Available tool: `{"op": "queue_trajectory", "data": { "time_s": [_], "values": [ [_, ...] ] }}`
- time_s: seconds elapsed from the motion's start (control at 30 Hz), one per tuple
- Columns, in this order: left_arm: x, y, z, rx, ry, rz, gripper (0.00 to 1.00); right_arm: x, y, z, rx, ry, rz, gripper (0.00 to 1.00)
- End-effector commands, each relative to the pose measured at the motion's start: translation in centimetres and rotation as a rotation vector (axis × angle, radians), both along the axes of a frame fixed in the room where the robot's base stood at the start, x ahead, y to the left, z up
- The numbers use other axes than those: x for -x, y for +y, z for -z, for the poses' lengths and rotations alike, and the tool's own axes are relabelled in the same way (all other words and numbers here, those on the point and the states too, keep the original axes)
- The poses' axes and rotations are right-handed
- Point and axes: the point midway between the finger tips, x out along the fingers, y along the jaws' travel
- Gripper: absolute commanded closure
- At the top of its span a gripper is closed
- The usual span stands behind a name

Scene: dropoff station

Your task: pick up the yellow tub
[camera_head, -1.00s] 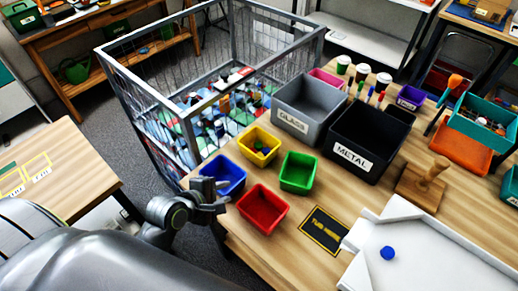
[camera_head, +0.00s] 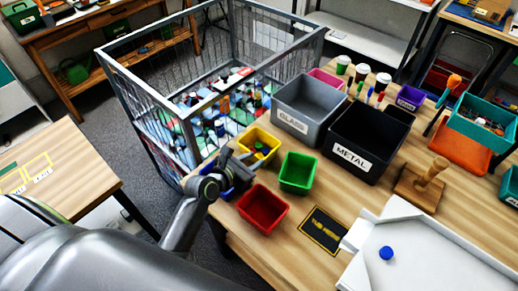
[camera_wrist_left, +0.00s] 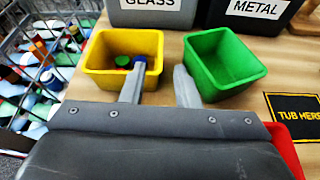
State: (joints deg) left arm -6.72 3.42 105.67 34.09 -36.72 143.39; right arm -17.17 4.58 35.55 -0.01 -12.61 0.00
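The yellow tub (camera_head: 262,136) stands on the wooden table, with small green and blue items inside. It also shows in the left wrist view (camera_wrist_left: 105,82). My left gripper (camera_head: 243,158) is at the tub's near side, over the blue tub (camera_head: 238,185), which it partly hides. In the left wrist view my left gripper (camera_wrist_left: 160,68) is open. One finger overlaps the yellow tub's inside and the other lies between the yellow and green tubs, so the tub's right wall appears between them. I cannot tell whether they touch. My right gripper is not in view.
The green tub (camera_head: 297,172) is close on the right, the red tub (camera_head: 263,208) in front. The grey GLASS bin (camera_head: 292,122) and black METAL bin (camera_head: 350,156) stand behind. A wire cage (camera_head: 165,100) is left of the table. A "TUB HERE" mat (camera_head: 322,231) is empty.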

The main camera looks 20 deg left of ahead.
Motion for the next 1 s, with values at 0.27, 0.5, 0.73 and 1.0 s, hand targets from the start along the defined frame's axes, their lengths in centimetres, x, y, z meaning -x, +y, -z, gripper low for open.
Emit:
{"op": "queue_trajectory", "data": {
  "time_s": [0.27,0.5,0.73,1.0],
  "values": [
    [-3.8,-1.3,1.6,0.0,0.0,0.001,0.72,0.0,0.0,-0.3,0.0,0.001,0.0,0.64],
    [-4.9,-1.7,2.2,-0.001,0.001,0.001,0.72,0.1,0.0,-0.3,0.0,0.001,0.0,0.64],
    [-6.7,-2.3,3.3,0.0,0.001,0.001,0.72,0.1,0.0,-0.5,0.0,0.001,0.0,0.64],
    [-8.9,-3.0,4.5,-0.001,0.001,0.0,0.72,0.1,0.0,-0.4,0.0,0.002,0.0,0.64]
  ]
}}
